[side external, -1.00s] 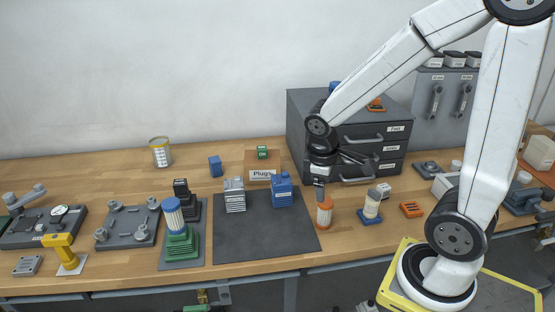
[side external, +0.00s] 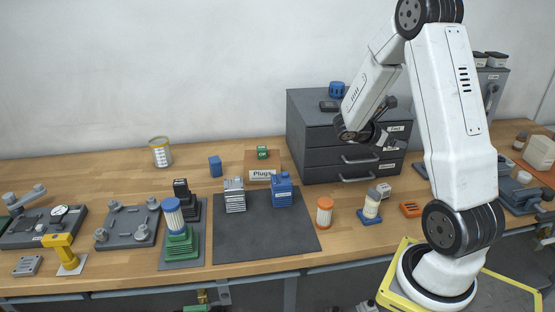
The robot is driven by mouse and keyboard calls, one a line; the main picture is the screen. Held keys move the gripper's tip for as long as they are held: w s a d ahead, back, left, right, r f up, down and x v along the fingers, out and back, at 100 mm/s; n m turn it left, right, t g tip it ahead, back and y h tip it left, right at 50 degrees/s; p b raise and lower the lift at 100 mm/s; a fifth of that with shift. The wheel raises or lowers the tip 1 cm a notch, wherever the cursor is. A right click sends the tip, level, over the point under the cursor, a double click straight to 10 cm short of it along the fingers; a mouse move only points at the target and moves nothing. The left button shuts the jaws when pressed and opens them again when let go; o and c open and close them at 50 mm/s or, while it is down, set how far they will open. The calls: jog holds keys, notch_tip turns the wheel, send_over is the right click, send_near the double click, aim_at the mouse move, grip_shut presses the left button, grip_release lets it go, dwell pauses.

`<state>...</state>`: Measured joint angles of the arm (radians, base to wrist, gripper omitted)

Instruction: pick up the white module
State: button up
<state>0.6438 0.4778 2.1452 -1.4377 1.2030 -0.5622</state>
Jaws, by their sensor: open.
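A pale grey-white finned module (side external: 234,195) stands upright on the dark mat (side external: 262,238), left of a blue finned module (side external: 282,191). A smaller whitish block (side external: 383,189) sits on the bench below the drawer cabinet. I cannot tell for sure which one is the white module. My gripper (side external: 384,120) is raised in front of the drawer cabinet, turned toward the right, well above the bench and apart from both. It is open, with nothing visible in it; its fingers are small and partly hidden by my wrist.
An orange-capped jar (side external: 324,212), a white-and-blue cylinder (side external: 371,206) and an orange block (side external: 410,209) stand right of the mat. The dark drawer cabinet (side external: 322,150) is behind them. The front of the mat is clear.

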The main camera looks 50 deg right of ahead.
send_over(382, 187)
jog(key=f, duration=1)
jog(key=shift+w+a, duration=0.25)
jog(key=shift+a, duration=0.1)
jog(key=shift+f, duration=1.9)
jog(key=shift+f, duration=1.55)
jog(key=shift+x, duration=1)
jog(key=shift+s+d+f, duration=0.2)
jog(key=shift+s+d, duration=0.05)
jog(key=shift+d, duration=0.1)
